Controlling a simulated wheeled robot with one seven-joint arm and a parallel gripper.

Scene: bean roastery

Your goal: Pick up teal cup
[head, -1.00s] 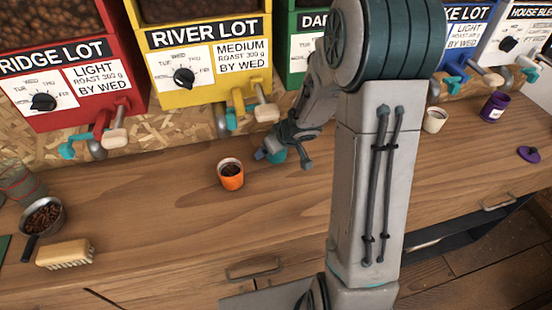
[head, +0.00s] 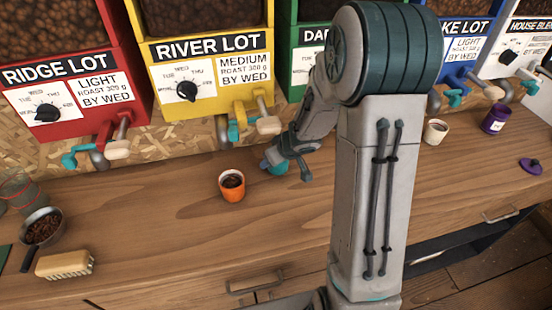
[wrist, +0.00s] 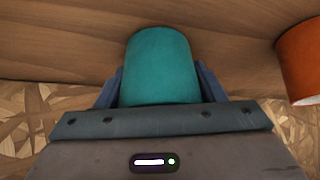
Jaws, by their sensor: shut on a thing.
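The teal cup (wrist: 160,62) sits between the two fingers of my gripper (wrist: 160,92) in the wrist view, and the gripper is shut on it. In the head view only a small part of the teal cup (head: 277,168) shows, at the end of my gripper (head: 270,160), close above or at the wooden counter, just right of the orange cup. I cannot tell whether the cup touches the counter. The inside of the teal cup is not visible.
An orange cup (head: 232,188) with dark contents stands just left of my gripper. A pan of beans (head: 42,230) and a brush (head: 64,264) lie at the left. A cream cup (head: 435,133) and purple jar (head: 495,121) stand right. Dispensers with spouts (head: 240,122) line the back.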

